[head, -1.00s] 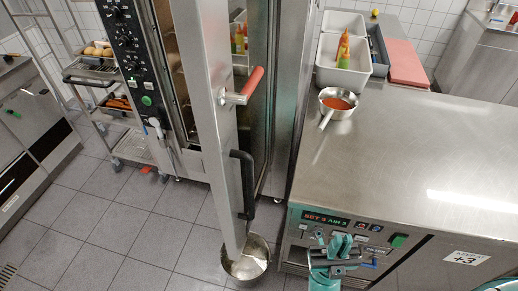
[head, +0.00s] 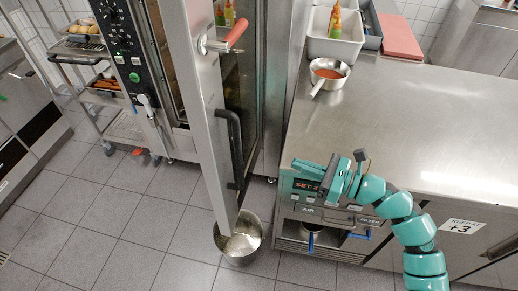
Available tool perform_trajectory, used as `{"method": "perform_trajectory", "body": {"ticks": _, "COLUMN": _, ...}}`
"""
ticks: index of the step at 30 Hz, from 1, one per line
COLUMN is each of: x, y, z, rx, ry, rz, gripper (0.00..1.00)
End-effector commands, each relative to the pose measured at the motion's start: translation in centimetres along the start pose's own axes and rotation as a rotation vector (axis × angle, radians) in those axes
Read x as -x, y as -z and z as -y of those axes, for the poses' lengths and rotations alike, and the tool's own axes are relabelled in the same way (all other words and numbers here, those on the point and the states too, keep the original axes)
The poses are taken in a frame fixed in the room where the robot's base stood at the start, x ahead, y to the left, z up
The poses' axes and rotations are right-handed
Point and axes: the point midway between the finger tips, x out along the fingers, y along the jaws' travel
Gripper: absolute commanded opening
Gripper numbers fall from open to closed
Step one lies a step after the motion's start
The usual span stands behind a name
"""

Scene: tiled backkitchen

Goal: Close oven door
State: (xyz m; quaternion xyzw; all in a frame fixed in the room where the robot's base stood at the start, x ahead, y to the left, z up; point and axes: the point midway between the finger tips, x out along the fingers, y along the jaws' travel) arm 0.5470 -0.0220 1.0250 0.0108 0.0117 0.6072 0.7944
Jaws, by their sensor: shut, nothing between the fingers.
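The oven door (head: 200,110) stands open, swung out toward me and seen nearly edge-on. It has a lever handle with a red grip (head: 238,32) near the top and a black bar handle (head: 235,140) lower down. The oven (head: 150,60) is behind and left of it, its chamber partly showing. My gripper (head: 302,168) is shut and empty. It points left, to the right of the door's lower part and apart from it, in front of the steel counter's edge.
A metal pot (head: 238,242) is on the floor by the door's bottom corner. The steel counter (head: 400,120) on the right holds a saucepan (head: 328,75), a white tub (head: 335,45) and a red board (head: 400,38). A trolley (head: 90,85) stands left of the oven.

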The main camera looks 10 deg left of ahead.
Motion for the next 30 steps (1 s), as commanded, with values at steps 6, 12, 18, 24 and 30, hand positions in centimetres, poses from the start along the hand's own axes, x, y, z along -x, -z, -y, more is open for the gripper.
{"method": "perform_trajectory", "body": {"ticks": 6, "x": -1.0, "y": -0.2, "z": -0.1, "rx": 0.034, "ry": -0.005, "rz": 0.003, "gripper": 0.0}}
{"method": "perform_trajectory", "body": {"ticks": 12, "x": -3.8, "y": -0.4, "z": -0.2, "rx": 0.032, "ry": -0.009, "rz": 0.002, "gripper": 0.0}}
{"method": "perform_trajectory", "body": {"ticks": 18, "x": -7.0, "y": -0.5, "z": -0.3, "rx": 0.032, "ry": -0.01, "rz": 0.005, "gripper": 0.0}}
{"method": "perform_trajectory", "body": {"ticks": 24, "x": -10.2, "y": -0.4, "z": -0.3, "rx": 0.028, "ry": -0.009, "rz": 0.003, "gripper": 0.0}}
{"method": "perform_trajectory", "body": {"ticks": 30, "x": -12.8, "y": -0.5, "z": -0.3, "rx": 0.03, "ry": -0.006, "rz": 0.004, "gripper": 0.0}}
